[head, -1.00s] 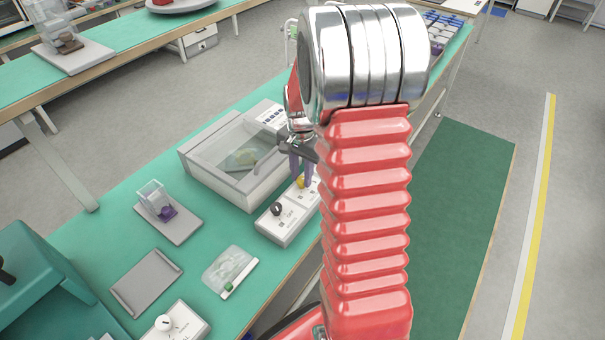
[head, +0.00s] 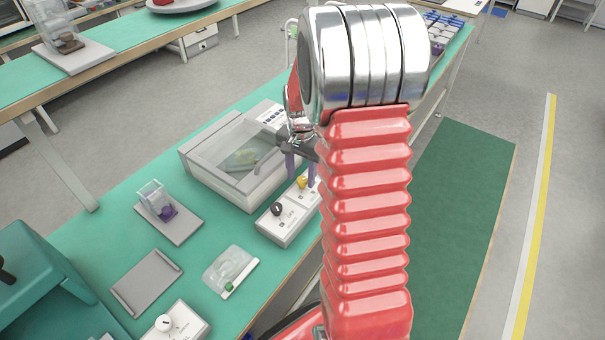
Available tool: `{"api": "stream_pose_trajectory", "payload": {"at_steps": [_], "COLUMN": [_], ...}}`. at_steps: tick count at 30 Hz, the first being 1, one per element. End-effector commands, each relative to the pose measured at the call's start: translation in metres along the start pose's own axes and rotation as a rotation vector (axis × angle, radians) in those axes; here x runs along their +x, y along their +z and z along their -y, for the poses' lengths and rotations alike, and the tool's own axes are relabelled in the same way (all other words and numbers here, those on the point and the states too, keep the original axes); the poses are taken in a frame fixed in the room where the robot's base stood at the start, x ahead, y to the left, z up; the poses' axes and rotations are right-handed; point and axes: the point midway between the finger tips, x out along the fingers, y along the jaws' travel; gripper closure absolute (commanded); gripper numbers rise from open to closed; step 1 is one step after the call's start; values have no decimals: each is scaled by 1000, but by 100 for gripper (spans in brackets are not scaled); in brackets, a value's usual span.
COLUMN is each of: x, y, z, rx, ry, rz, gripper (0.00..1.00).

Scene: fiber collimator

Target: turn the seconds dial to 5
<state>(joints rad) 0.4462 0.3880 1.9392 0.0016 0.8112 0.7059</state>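A pale control box (head: 284,229) stands at the right edge of the green bench. The labels are too small to tell which one is the seconds dial. My gripper (head: 301,178) points down at the yellow knob with its purple fingers apart, one toward each side of it. I cannot tell whether the fingers touch it. My red arm hides the box's right end.
A clear-lidded grey case (head: 235,185) stands close behind the control box.

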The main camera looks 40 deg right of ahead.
Motion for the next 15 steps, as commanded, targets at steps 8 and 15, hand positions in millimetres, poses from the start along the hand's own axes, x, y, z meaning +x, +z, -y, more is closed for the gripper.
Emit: {"api": "stream_pose_trajectory", "payload": {"at_steps": [8,15], "x": [0,-18], "y": [0,-1], "z": [-1,0], "rx": [1,1], "ry": [2,0], "rz": [1,-1], "gripper": [55,55]}}
